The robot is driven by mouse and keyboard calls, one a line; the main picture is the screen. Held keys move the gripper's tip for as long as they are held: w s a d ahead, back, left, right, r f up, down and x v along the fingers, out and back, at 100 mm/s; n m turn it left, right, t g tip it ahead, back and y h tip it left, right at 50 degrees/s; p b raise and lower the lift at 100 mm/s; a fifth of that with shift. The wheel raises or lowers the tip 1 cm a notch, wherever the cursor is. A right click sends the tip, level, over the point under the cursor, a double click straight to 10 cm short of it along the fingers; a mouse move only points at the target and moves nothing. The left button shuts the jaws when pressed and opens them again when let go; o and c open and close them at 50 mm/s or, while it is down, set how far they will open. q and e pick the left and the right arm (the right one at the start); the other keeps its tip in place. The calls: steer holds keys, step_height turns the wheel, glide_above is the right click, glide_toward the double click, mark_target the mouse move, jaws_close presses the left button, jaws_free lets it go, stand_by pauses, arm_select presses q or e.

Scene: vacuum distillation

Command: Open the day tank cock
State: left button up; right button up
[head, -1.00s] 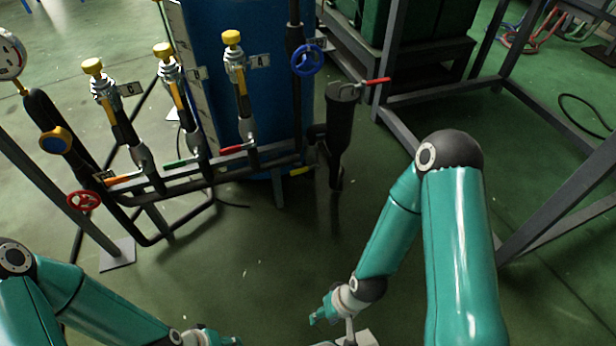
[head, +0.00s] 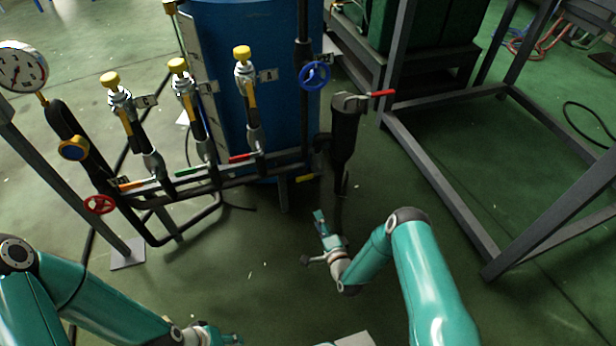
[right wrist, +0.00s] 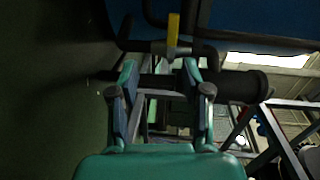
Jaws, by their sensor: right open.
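The blue tank (head: 275,110) stands at the back centre in the head view. A short yellow lever (head: 305,178) sits on the dark pipe low at its right; the right wrist view shows a yellow lever (right wrist: 173,30) too, beyond my fingertips. A red lever (head: 382,93) tops the dark upright vessel (head: 344,130). I cannot tell by a label which is the day tank cock. My right gripper (head: 318,222) is open and empty, below and in front of the yellow lever, apart from it. It also shows in the right wrist view (right wrist: 160,70). My left gripper (head: 222,338) is partly cut off at the bottom edge.
A manifold (head: 225,178) with orange, green and red levers and yellow-capped valves is left of the tank. A blue handwheel (head: 314,75), a red handwheel (head: 99,204) and a gauge (head: 20,67) are near. A grey frame (head: 440,165) stands right.

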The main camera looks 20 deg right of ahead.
steer(key=m+t+b, duration=0.1)
steer(key=b, duration=0.6)
glide_toward(304, 180)
steer(key=w, duration=0.8)
steer(key=shift+a+f, duration=0.1)
steer(key=shift+w, duration=0.7)
steer(key=shift+r, duration=0.2)
steer(key=shift+c, duration=0.3)
jaws_close()
